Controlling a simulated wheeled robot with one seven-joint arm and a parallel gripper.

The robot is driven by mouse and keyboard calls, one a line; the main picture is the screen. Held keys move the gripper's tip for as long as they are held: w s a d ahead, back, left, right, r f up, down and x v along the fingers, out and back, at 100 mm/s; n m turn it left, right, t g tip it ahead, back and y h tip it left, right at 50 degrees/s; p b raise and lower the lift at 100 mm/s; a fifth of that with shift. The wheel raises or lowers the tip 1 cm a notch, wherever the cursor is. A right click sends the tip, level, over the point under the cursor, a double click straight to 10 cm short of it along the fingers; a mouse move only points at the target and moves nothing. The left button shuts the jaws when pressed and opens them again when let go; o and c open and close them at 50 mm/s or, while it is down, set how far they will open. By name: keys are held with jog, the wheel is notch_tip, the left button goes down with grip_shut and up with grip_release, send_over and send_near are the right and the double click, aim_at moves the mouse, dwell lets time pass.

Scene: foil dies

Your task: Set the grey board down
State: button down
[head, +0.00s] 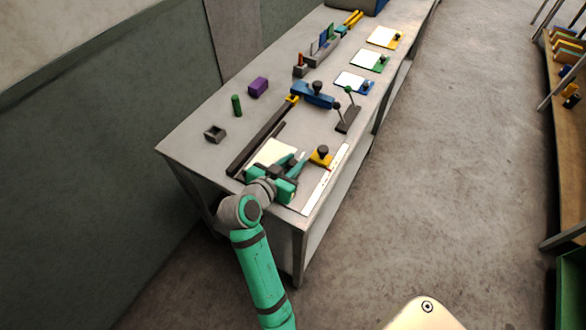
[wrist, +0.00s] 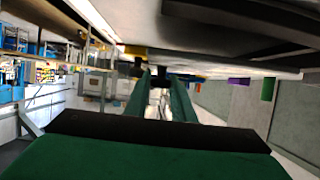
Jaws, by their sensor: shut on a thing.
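My gripper (head: 299,162) is low over the near end of the grey table. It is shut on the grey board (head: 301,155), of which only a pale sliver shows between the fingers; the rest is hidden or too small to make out. In the wrist view the two green fingers of my gripper (wrist: 164,84) reach forward close together. I cannot tell whether the board touches the table. A yellow block with a black knob (head: 320,158) is just right of the fingertips. A pale sheet (head: 272,150) lies left of and behind my gripper.
A dark rail (head: 258,141) runs along the left of the work area, and a white strip (head: 325,182) along the right. A blue clamp-like piece (head: 313,95) and a dark stand with levers (head: 348,117) stand behind. A purple block (head: 258,86) and green cylinder (head: 236,105) are left.

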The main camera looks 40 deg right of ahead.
jog(key=shift+f, duration=1.6)
jog(key=c, duration=1.5)
grip_release()
jog(key=shift+f, duration=0.1)
